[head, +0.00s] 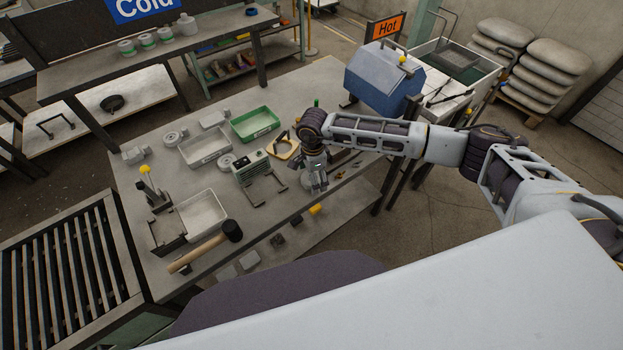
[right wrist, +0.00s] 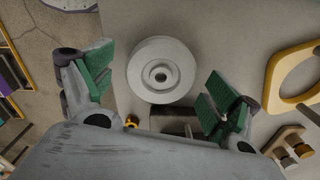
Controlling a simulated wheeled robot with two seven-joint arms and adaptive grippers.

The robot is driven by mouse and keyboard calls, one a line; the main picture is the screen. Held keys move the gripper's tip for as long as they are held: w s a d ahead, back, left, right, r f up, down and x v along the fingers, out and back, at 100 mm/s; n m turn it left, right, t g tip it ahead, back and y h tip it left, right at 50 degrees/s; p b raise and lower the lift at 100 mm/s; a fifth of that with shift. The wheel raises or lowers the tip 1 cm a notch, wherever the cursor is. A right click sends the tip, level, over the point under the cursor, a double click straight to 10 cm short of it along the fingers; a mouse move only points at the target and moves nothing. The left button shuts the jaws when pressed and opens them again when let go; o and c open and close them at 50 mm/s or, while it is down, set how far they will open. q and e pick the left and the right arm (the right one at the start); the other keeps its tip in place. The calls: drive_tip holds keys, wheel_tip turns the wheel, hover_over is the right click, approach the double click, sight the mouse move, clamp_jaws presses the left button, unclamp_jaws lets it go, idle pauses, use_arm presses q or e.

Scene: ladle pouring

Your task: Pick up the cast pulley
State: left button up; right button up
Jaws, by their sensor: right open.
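In the right wrist view a round grey cast pulley (right wrist: 160,52) with a raised hub and centre hole lies flat on the grey table. My right gripper (right wrist: 160,82) is open above it, its green-padded fingers on either side of the pulley, apart from it. In the head view my right gripper (head: 318,178) points down over the table's right part. It largely hides the pulley there; only a pale edge (head: 306,181) shows beside the fingers. My left gripper is not in view.
A wooden-framed ring (right wrist: 293,75) lies right of the pulley. A blue-hooded hot station (head: 376,80) stands behind my right arm.

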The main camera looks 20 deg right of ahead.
drive_tip(key=c, duration=1.2)
drive_tip(key=shift+r, duration=0.2)
drive_tip(key=shift+r+b, duration=1.05)
drive_tip(key=shift+r, duration=3.8)
